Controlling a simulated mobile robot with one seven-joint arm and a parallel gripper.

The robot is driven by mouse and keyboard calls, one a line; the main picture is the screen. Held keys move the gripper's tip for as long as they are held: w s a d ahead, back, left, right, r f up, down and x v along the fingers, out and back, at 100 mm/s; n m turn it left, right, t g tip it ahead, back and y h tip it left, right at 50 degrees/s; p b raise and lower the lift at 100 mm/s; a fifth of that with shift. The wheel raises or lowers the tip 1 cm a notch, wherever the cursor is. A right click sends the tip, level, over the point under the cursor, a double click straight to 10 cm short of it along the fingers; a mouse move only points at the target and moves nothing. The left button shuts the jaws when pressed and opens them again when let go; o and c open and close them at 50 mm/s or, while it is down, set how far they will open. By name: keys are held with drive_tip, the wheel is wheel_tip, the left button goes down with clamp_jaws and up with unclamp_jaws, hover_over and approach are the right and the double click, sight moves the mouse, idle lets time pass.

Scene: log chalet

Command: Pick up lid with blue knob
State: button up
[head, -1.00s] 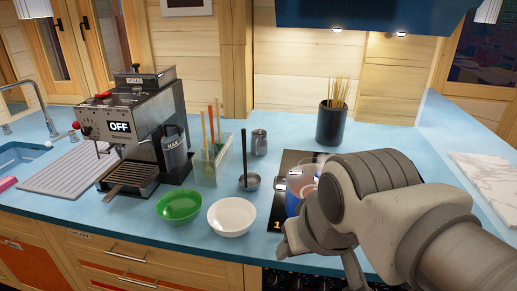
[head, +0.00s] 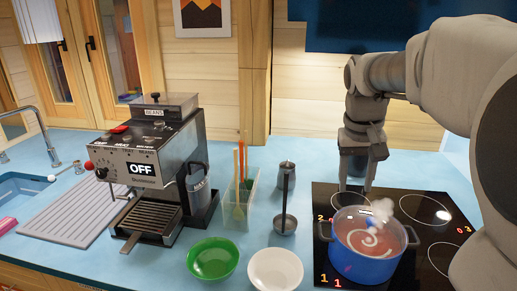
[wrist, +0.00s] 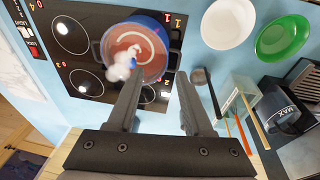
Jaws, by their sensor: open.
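My gripper (head: 357,184) points down behind the pot. In the wrist view my gripper (wrist: 161,82) is open, with nothing between its fingers.
A green bowl (head: 212,260) and a white bowl (head: 275,271) stand left of the cooktop (head: 327,205). Behind them are a ladle (head: 285,222), a utensil holder (head: 240,208) and a small metal jar (head: 287,170). A coffee machine (head: 155,160) stands further left.

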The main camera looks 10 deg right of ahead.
drive_tip(key=w+d+m+g, duration=0.1)
drive_tip(key=w+d+m, duration=0.1)
drive_tip(key=w+d, duration=0.3)
drive_tip(key=m+y+p, duration=0.2)
hover_over(372, 219)
drive_tip(key=shift+g, duration=0.3)
drive_tip(key=f, duration=1.4)
drive_tip(key=shift+s+a, duration=0.2)
drive_tip(key=shift+a, duration=0.15)
drive_tip(key=f, duration=0.4)
drive_tip(key=shift+w+d+f, duration=0.1)
drive_tip(key=shift+w+d, duration=0.05)
drive_tip(key=shift+d, duration=0.2)
drive_tip(key=shift+f+n, duration=0.3)
drive_tip(key=shift+f, duration=0.25)
clamp_jaws()
drive_tip(key=shift+r, duration=0.1)
